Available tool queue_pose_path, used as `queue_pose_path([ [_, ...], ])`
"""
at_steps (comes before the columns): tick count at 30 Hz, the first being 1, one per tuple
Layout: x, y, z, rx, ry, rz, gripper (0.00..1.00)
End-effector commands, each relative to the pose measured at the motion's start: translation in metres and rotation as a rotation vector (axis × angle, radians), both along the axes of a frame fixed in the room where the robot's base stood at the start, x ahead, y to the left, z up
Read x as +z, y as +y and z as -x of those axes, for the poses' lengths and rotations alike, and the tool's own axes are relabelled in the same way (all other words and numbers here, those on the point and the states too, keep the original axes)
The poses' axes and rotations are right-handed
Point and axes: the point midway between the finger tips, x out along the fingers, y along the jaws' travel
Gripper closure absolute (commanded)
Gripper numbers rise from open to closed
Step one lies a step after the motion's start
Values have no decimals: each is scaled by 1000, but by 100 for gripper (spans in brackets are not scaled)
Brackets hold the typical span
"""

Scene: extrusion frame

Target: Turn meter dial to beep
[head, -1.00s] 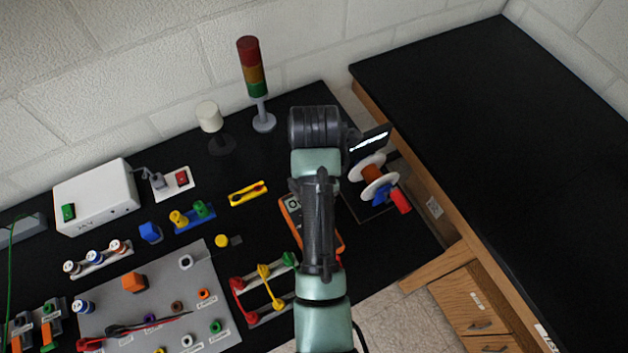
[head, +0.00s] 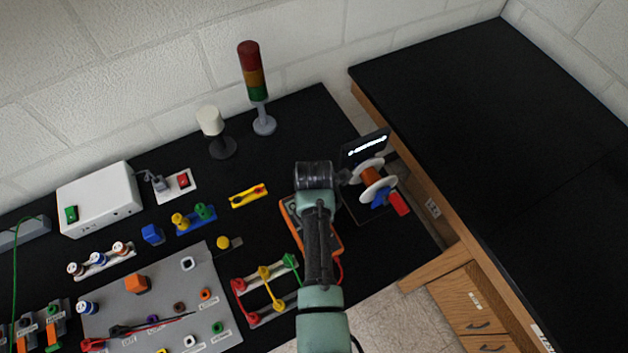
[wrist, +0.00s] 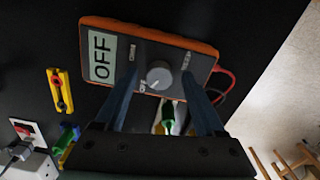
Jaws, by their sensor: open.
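The orange meter (head: 335,240) lies on the black bench, mostly hidden under my arm in the head view. In the wrist view the meter (wrist: 205,47) shows its grey face, a display (wrist: 102,58) reading OFF, and a round grey dial (wrist: 159,75). My gripper (wrist: 165,82) is open, with one dark blue finger on each side of the dial in the picture. Nothing is between the fingers but the view of the dial. I cannot tell how far above the meter the fingertips are. In the head view the fingers are hidden by my arm.
A wire spool (head: 371,177) stands just right of the meter. Red, yellow and green leads (head: 265,285) lie to its lower left, and a yellow piece (head: 248,195) to its left. A signal tower (head: 254,80) stands at the back.

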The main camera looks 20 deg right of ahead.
Motion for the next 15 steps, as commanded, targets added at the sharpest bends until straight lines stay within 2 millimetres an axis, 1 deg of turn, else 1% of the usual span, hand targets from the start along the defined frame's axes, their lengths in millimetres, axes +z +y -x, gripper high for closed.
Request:
queue_pose_path([
  [2, 0, 0, 0, 0, 0, 0, 29],
  [5, 0, 0, 0, 0, 0, 0, 45],
  [6, 0, 0, 0, 0, 0, 0, 52],
  [11, 0, 0, 0, 0, 0, 0, 81],
  [12, 0, 0, 0, 0, 0, 0, 88],
  [14, 1, 0, 0, 0, 0, 0, 99],
  [15, 1, 0, 0, 0, 0, 0, 100],
])
